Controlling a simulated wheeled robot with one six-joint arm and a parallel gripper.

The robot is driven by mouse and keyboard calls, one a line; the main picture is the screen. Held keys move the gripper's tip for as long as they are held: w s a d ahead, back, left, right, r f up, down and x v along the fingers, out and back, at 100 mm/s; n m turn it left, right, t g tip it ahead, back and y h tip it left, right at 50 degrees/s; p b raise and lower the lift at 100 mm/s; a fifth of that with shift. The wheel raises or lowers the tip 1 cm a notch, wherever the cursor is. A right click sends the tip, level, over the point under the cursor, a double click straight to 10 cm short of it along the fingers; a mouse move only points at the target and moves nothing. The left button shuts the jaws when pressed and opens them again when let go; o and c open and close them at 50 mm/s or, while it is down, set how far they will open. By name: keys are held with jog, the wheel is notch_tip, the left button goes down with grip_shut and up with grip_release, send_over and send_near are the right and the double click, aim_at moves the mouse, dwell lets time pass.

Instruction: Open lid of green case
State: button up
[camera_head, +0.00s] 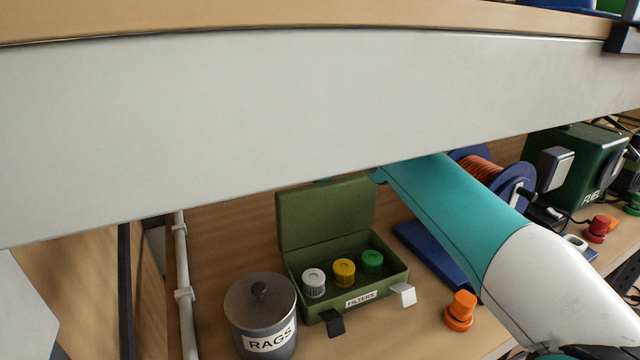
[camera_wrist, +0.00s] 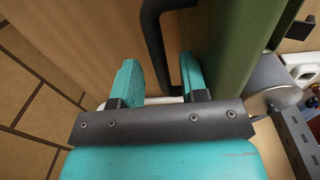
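The green case (camera_head: 395,283), labelled FILTERS, sits on the wooden bench in the head view. Its lid (camera_head: 326,213) stands raised and leans back, and the inside is exposed. White, yellow and green caps stand in it. A black latch (camera_head: 333,322) and a white latch (camera_head: 403,295) stick out at the front. In the wrist view, my gripper (camera_wrist: 160,88) has its two teal fingers apart. A black handle (camera_wrist: 153,35) shows between them beside a green panel (camera_wrist: 232,45), probably the lid; contact cannot be told. In the head view, my fingertips are mostly hidden near the lid's top edge.
A grey RAGS canister (camera_head: 260,305) stands close at the case's left. An orange knob (camera_head: 461,309), a cable reel (camera_head: 510,185) and a green FUEL can (camera_head: 580,175) are to the right. A pale shelf beam (camera_head: 250,110) crosses above and hides part of my arm.

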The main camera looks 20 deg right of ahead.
notch_tip(320, 180, up, 11)
jog(key=shift+s+r+p, duration=0.2)
jog(key=shift+s+p, duration=0.15)
jog(key=shift+p, duration=0.1)
